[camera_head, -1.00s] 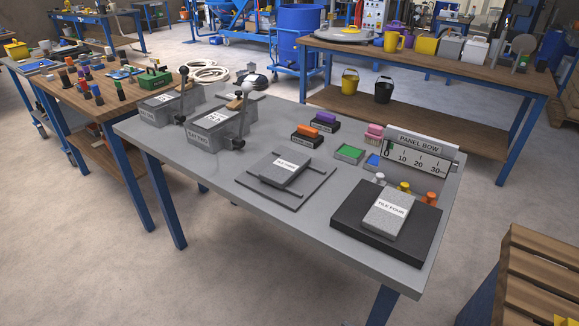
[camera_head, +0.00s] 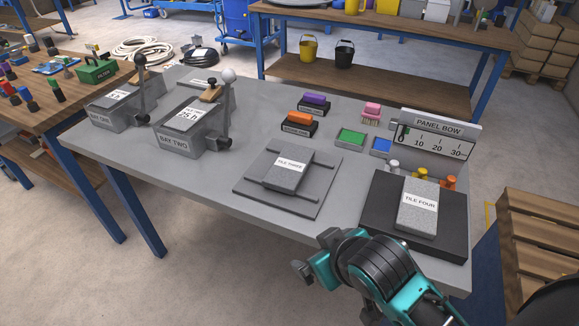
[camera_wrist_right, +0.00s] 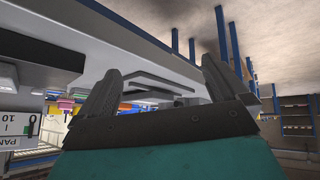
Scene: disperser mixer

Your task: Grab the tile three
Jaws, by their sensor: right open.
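Tile three (camera_head: 287,176), a grey slab with a white label, lies on a flat grey plate (camera_head: 255,188) with raised rails, in the middle of the bench in the head view. My right gripper (camera_head: 299,270) is in front of the bench's near edge, below and apart from tile three. In the right wrist view my right gripper (camera_wrist_right: 160,66) has its two fingers spread with nothing between them. Flat grey slabs show beyond the fingers there, but I cannot tell which is tile three. My left gripper is not in view.
Tile four (camera_head: 417,203) lies on a black block (camera_head: 377,207) to the right. Bay two (camera_head: 182,133), with a lever, stands to the left. Brushes, small green and blue pads and the panel bow board (camera_head: 435,135) are behind. The bench top between bay two and the plate is clear.

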